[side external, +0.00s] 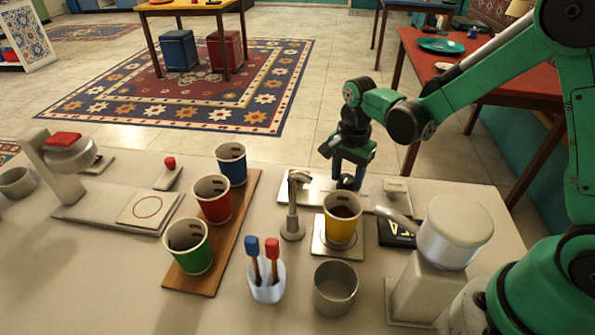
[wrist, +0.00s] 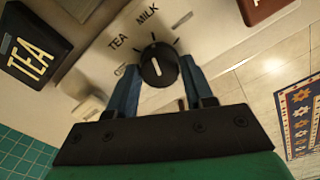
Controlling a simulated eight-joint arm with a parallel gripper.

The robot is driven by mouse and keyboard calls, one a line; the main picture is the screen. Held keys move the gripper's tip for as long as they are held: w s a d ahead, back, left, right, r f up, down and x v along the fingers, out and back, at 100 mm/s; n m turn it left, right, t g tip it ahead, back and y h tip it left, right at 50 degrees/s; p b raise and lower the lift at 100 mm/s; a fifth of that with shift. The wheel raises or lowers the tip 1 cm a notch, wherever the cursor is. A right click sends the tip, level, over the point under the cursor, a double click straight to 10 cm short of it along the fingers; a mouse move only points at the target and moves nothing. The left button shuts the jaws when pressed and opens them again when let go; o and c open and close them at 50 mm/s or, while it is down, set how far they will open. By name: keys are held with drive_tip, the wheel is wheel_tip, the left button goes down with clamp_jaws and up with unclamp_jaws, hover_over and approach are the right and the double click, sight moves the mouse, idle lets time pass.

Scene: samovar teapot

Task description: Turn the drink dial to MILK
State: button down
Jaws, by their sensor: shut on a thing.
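The drink dial (wrist: 158,66) is a round black knob with a white line on its face, on a pale panel (wrist: 205,22). The labels TEA (wrist: 117,42) and MILK (wrist: 148,15) are printed above it in the wrist view, with tick marks around the knob. The white line stands nearly upright in that view; I cannot tell which end is the pointer. My gripper (wrist: 160,76) is shut on the dial, a blue finger on each side. In the side view my gripper (side external: 348,174) reaches down to the panel behind the yellow cup, largely hiding the dial.
A yellow cup (side external: 342,228) stands in front of the panel, beside a metal spout post (side external: 292,215). A black TEA sign (side external: 394,233) lies to its right. Blue, red and green cups (side external: 190,248) stand on a wooden board (side external: 240,212) at left.

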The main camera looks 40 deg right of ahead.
sight(347, 178)
drive_tip(key=shift+m, duration=0.5)
drive_tip(key=shift+c, duration=1.7)
unclamp_jaws()
drive_tip(key=shift+r, duration=2.8)
